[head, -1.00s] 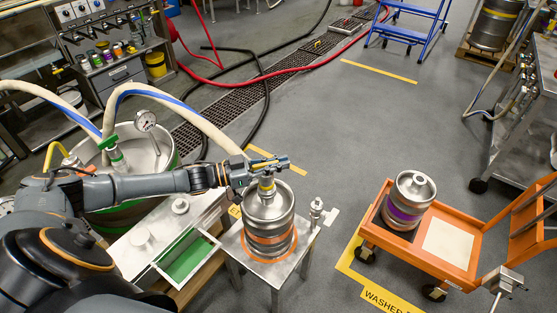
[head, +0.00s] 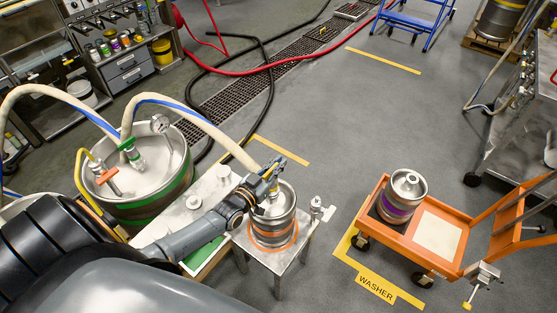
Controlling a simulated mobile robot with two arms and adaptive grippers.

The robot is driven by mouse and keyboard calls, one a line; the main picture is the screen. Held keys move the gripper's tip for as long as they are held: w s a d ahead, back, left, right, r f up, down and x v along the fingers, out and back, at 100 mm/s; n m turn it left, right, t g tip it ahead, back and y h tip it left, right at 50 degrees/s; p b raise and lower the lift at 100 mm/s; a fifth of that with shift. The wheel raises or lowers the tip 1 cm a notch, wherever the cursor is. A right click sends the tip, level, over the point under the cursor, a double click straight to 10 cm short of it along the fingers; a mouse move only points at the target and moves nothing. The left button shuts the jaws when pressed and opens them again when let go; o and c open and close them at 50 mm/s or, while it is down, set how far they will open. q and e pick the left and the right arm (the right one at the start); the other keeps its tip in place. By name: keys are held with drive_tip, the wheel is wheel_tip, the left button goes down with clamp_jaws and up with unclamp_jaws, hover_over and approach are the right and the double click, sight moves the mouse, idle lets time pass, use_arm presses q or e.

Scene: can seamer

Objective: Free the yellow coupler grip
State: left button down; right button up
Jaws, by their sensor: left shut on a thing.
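A small steel keg with orange bands (head: 273,234) stands upright on a small steel table (head: 290,262). A coupler is on its top, and a pale hose with a blue line (head: 205,125) runs down to it. My left gripper (head: 273,170) is at the top of this coupler, shut on the yellow coupler grip, which it mostly hides; a little yellow shows by the fingers. I cannot tell whether the coupler is still locked to the keg. My right gripper is out of view.
A large green-banded vessel (head: 150,200) with a gauge and more couplers stands at left. A small steel fitting (head: 316,208) stands on the table's right corner. An orange cart (head: 452,268) carries a purple-banded keg (head: 402,197). Floor between table and cart is clear.

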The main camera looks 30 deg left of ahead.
use_arm(q)
drive_tip(key=shift+w+a+r, duration=0.1)
drive_tip(key=shift+r, duration=0.05)
idle(0.3)
drive_tip(key=c, duration=1.5)
unclamp_jaws()
drive_tip(key=shift+o, duration=0.4)
drive_tip(key=s, duration=1.2)
drive_tip(key=shift+a, duration=0.3)
